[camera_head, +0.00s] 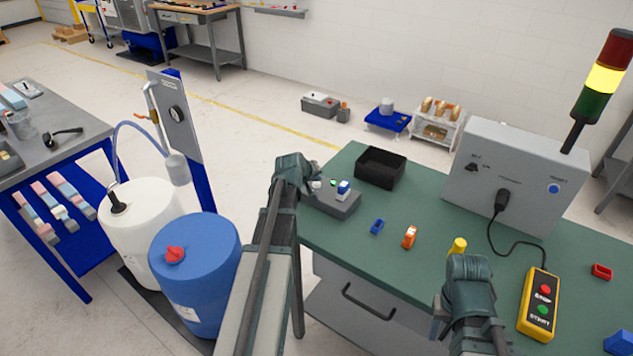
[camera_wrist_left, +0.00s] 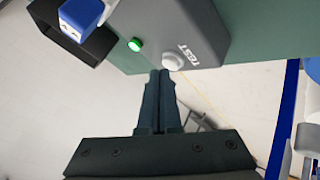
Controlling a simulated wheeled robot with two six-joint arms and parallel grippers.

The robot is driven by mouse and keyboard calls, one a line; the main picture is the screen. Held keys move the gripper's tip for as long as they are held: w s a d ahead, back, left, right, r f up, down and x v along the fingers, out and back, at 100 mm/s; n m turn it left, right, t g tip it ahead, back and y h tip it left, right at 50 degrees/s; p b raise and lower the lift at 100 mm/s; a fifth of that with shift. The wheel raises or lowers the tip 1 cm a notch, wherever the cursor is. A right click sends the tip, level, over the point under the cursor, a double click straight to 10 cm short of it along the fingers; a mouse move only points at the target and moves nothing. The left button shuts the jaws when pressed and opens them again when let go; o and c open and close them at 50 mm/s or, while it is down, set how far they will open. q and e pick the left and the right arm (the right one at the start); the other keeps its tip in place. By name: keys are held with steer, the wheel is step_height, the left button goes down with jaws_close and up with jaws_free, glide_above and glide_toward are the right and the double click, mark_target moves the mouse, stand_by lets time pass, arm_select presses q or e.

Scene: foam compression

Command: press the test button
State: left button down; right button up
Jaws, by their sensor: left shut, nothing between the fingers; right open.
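The grey test box (camera_head: 338,204) sits at the left corner of the green table; it also shows in the left wrist view (camera_wrist_left: 165,15). It carries a round white button (camera_wrist_left: 173,62) beside the word TEST and a lit green lamp (camera_wrist_left: 135,44). A blue and white block (camera_head: 344,187) is on the box. My left gripper (camera_head: 296,168) is at the box's left end, shut and empty. In the left wrist view its fingertips (camera_wrist_left: 160,74) are close to the button; I cannot tell whether they touch it. My right gripper (camera_head: 468,264) is open over the table's front part.
A black bin (camera_head: 380,167) stands behind the box. Small blue (camera_head: 377,227) and orange (camera_head: 410,237) parts, a yellow part (camera_head: 457,246) and a start-stop pendant (camera_head: 539,305) lie on the table. A grey control cabinet (camera_head: 515,175) stands behind. Drums (camera_head: 195,270) stand left of my left arm.

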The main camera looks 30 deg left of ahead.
arm_select(q)
step_height(320, 180, up, 6)
steer(key=p, duration=0.6)
steer(key=shift+s+f, duration=0.1)
stand_by(0.8)
